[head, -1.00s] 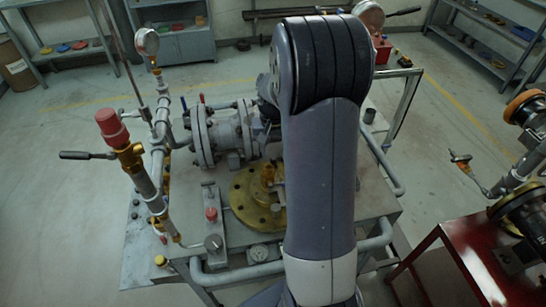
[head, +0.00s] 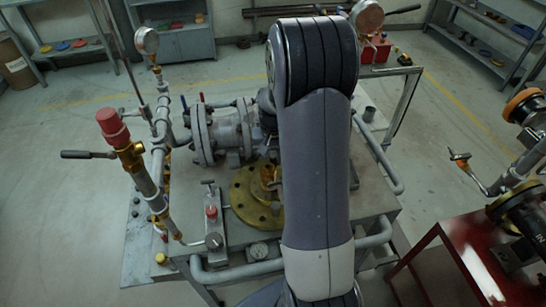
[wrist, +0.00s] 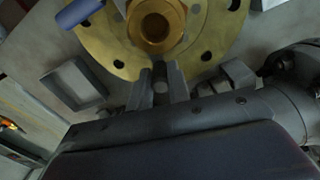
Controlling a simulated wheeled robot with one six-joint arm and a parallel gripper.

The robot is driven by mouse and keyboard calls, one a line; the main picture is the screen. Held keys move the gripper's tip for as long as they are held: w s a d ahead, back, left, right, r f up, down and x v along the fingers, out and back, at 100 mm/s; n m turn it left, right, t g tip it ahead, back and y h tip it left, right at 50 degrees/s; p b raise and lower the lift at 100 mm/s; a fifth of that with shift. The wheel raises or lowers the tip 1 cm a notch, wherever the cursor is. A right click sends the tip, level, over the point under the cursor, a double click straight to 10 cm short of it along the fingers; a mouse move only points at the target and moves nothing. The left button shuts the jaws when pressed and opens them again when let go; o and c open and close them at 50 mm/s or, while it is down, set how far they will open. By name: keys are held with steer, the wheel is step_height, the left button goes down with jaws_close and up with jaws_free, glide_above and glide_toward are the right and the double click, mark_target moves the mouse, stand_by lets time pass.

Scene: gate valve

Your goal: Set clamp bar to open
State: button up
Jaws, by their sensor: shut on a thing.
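My gripper (wrist: 162,88) shows in the wrist view beside the rim of a round brass flange (wrist: 226,42). Its two grey fingers are shut on a short grey bar (wrist: 160,72) with a dark rounded end. This looks like the clamp bar, but most of it is hidden. In the head view the brass flange (head: 246,205) lies on the grey bench top, and my arm hides the gripper and the bar.
A flanged grey pipe body (head: 222,135) stands behind the brass flange. A red-capped pipe (head: 112,124) with a side lever rises at left. A small red-banded fitting (head: 211,213) stands left of the flange. A red table (head: 480,245) stands at right.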

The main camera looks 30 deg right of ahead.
jaws_close()
steer(key=shift+d, duration=0.1)
steer(key=shift+s+d+m+b, duration=0.2)
steer(key=shift+s+d+m, duration=0.1)
steer(key=shift+d+m, duration=0.2)
steer(key=shift+s+d+m+b, duration=0.2)
steer(key=shift+s+d+m, duration=0.05)
steer(key=shift+d+m, duration=0.25)
steer(key=s+d+m, duration=0.1)
steer(key=s+m, duration=0.1)
steer(key=s+d+m+b, duration=0.1)
steer(key=s+d+m, duration=0.3)
steer(key=shift+s+m+b, duration=0.25)
steer(key=shift+m+b, duration=0.1)
steer(key=shift+m, duration=0.05)
steer(key=shift+s+d+m, duration=0.2)
steer(key=shift+s+m, duration=0.4)
steer(key=shift+s, duration=0.15)
steer(key=shift+s+d+m, duration=0.15)
steer(key=shift+s+m, duration=0.45)
steer(key=shift+s, duration=0.1)
steer(key=o, duration=0.7)
jaws_free()
